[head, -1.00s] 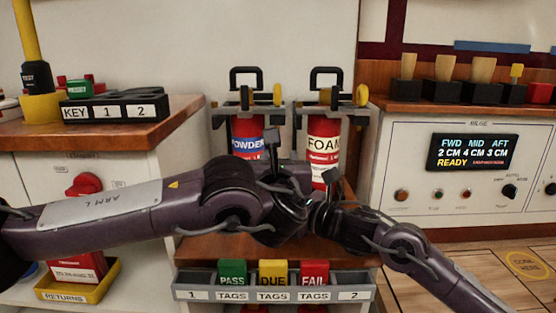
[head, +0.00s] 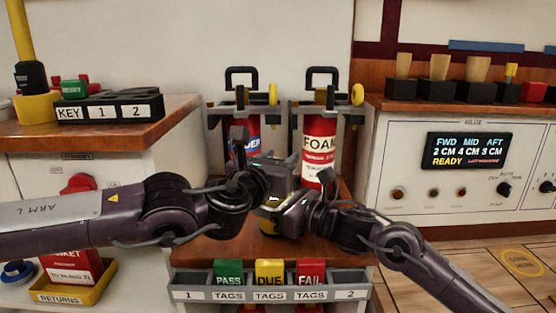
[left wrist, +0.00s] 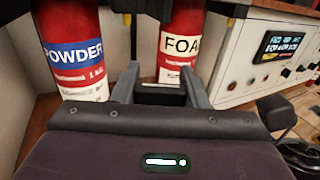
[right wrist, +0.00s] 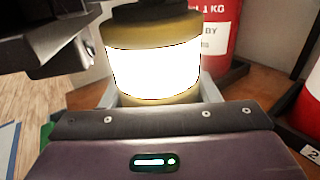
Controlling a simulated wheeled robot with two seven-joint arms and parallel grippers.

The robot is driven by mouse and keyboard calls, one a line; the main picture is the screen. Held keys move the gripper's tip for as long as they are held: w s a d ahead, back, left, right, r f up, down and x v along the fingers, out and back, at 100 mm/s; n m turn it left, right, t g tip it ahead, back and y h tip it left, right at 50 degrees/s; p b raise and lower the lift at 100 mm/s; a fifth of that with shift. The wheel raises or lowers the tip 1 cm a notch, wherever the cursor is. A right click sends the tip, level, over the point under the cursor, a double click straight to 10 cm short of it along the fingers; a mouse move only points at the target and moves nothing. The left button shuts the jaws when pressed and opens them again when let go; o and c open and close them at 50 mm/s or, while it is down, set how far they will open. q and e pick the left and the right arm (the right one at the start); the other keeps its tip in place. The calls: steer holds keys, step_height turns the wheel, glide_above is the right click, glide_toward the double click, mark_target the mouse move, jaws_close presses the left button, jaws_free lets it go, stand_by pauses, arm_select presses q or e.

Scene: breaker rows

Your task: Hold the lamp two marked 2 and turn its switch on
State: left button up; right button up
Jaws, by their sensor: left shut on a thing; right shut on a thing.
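The lamp (right wrist: 153,70) has a yellow body, a bright white band and a dark top. It fills the middle of the right wrist view, between the fingers of my right gripper (right wrist: 160,98), which is shut on it. In the head view only small yellow and bright parts of the lamp (head: 272,201) show between my grippers. My left gripper (left wrist: 160,88) is above the lamp, shut on a dark block that looks like the lamp's top switch. The mark 2 is not visible, and I cannot tell the switch's position.
A powder extinguisher (left wrist: 75,60) and a foam extinguisher (head: 319,145) stand behind my grippers. A tag rack (head: 270,290) is in front below. A key-box counter (head: 110,125) is at the left and a gauge panel (head: 465,165) at the right.

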steer(key=shift+r, duration=0.15)
arm_select(q)
steer(key=o, duration=1)
steer(key=v, duration=1.2)
arm_select(e)
steer(key=o, duration=1.5)
steer(key=shift+o, duration=0.2)
